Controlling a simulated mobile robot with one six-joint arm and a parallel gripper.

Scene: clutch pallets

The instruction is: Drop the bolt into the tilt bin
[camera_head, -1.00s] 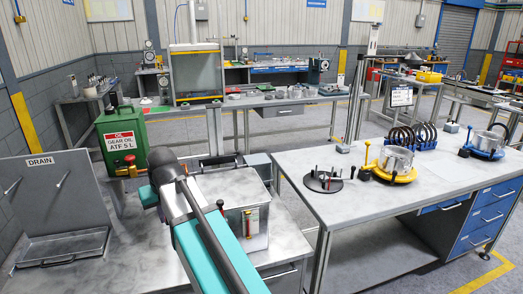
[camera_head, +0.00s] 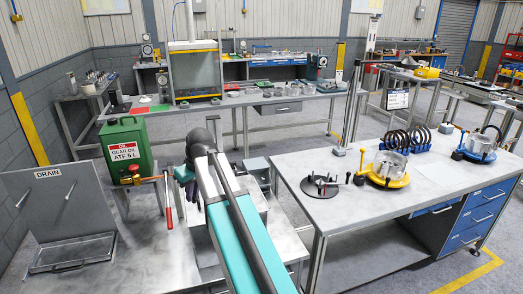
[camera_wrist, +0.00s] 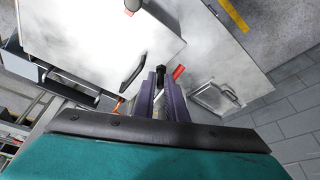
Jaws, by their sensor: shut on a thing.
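My gripper (camera_wrist: 159,97) points away from the wrist camera, its two dark purple fingers close together. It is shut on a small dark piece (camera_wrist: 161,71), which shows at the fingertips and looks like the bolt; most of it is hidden. In the head view my gripper (camera_head: 192,188) hangs beside my arm, low over the left bench, largely covered by the arm, and the bolt cannot be made out. I cannot tell for certain which container is the tilt bin. A grey-blue box (camera_head: 257,162) stands at the bench's back right.
The green oil can (camera_head: 127,146) stands at the left bench's back, with a red-handled tool (camera_head: 168,216) beside it. The drain tray (camera_head: 70,252) lies at far left. A metal box is partly behind my arm. The right bench (camera_head: 340,211) holds several fixtures; its front is clear.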

